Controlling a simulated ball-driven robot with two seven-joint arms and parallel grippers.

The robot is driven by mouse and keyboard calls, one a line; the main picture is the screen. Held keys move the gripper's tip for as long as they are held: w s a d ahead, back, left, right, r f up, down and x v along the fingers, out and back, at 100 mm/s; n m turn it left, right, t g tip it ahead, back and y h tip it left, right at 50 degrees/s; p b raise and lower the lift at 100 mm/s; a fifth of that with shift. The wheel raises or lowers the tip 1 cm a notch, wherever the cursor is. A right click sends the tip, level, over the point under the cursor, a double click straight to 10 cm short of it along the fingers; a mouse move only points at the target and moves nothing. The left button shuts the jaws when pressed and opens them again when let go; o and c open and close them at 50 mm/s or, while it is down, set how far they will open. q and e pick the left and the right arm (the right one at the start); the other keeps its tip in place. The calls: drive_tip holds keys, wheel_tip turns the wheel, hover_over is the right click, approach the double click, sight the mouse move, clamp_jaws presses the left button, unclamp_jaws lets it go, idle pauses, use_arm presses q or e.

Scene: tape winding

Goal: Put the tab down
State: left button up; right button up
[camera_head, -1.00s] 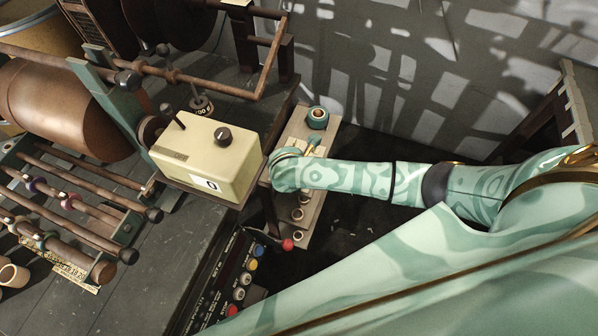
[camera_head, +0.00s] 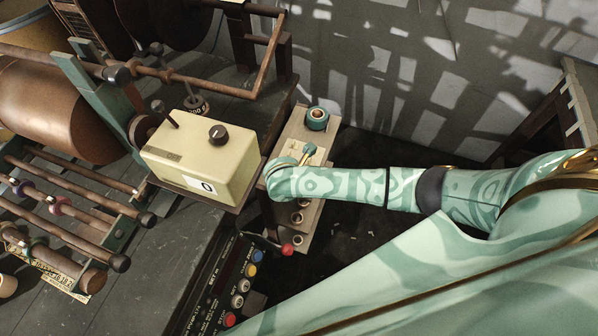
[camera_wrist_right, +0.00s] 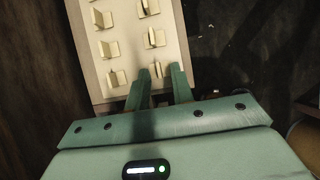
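Several small cream tabs stand in two columns on a pale board, seen in the right wrist view (camera_wrist_right: 87,52). In the head view the board (camera_head: 319,133) lies beside the cream counter box. My right gripper (camera_wrist_right: 159,70) is over the board's near end. Its two teal fingers are apart, with one upright cream tab (camera_wrist_right: 157,69) in the gap between the tips; it seems to stand on the board, and neither finger is clearly closed on it. In the head view the right gripper (camera_head: 300,156) is partly hidden by its own wrist. My left gripper is not in view.
The cream counter box (camera_head: 203,158) with a black knob stands just left of the board. A teal ring-shaped fitting (camera_head: 317,118) is at the board's far end. A button panel (camera_head: 236,285) and red-knobbed lever (camera_head: 287,249) are nearer. Rollers fill the left.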

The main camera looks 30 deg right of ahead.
drive_tip(key=s+a+r+p, duration=0.3)
drive_tip(key=s+a+p, duration=0.2)
drive_tip(key=s+a, duration=0.4)
drive_tip(key=shift+a, duration=0.45)
